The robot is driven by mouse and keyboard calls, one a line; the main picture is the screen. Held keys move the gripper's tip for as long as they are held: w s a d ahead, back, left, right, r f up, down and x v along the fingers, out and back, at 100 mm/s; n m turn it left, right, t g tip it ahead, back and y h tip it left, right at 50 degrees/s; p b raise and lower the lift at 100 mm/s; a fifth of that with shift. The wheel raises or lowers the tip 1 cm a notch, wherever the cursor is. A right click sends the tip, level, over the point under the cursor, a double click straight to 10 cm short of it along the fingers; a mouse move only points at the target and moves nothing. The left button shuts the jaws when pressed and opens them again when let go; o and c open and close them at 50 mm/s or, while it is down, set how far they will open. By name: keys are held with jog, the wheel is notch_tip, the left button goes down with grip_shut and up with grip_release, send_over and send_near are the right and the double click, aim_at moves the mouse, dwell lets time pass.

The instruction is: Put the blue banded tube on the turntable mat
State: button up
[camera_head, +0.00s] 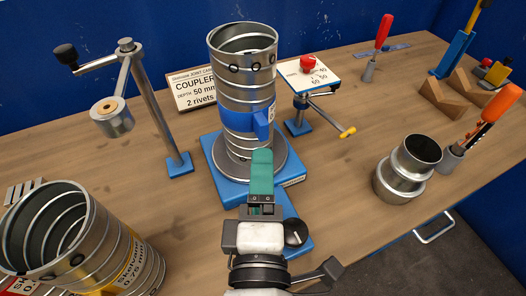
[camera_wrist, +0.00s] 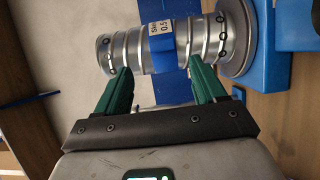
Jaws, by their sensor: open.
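The blue banded tube (camera_head: 238,95) is a ribbed grey metal duct with a blue band around its middle and a blue tab at the front. It stands upright, its foot over the round grey turntable mat (camera_head: 279,165) on a blue base. My gripper (camera_head: 261,158) is in front of the tube's lower half. In the wrist view the tube (camera_wrist: 200,38) lies across the picture. My open gripper (camera_wrist: 163,80) has its two green fingers spread along it, the blue band and tab between them. I cannot tell whether the fingertips touch the tube.
A larger duct (camera_head: 130,260) stands front left, a short coupler (camera_head: 408,168) at right. A crank post (camera_head: 150,110) rises left of the turntable. A smaller crank stand (camera_head: 320,100) and a coupler sign (camera_head: 193,90) are behind. Wooden blocks (camera_head: 450,98) and tools stand far right.

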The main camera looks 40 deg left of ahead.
jog(key=shift+v, duration=1.65)
